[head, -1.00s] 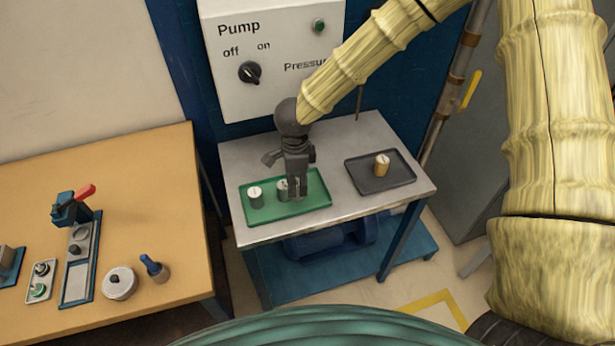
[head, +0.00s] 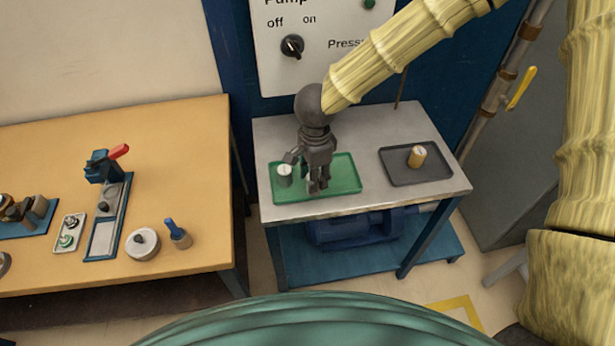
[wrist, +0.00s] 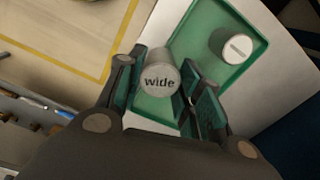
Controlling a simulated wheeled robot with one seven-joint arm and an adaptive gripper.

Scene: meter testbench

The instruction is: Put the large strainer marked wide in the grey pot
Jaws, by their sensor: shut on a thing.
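My gripper (head: 318,188) points down over the green tray (head: 345,186) on the grey metal table. In the wrist view, my gripper (wrist: 165,95) has its fingers on both sides of a grey cylinder marked "wide", the large strainer (wrist: 160,80), and is shut on it. In the head view my gripper hides this strainer. I cannot tell if it touches the tray. Another grey cylinder (head: 285,176) with a pale top stands on the tray, left of my gripper; it also shows in the wrist view (wrist: 237,48) with a short line on top. I cannot identify the grey pot for certain.
A dark tray (head: 400,180) with a brass-coloured cylinder (head: 417,157) is at the table's right. A wooden bench (head: 190,125) on the left holds a red-handled fixture (head: 103,168), a round lidded grey container (head: 142,246) and a blue-topped tool (head: 178,235). The pump panel (head: 320,60) stands behind.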

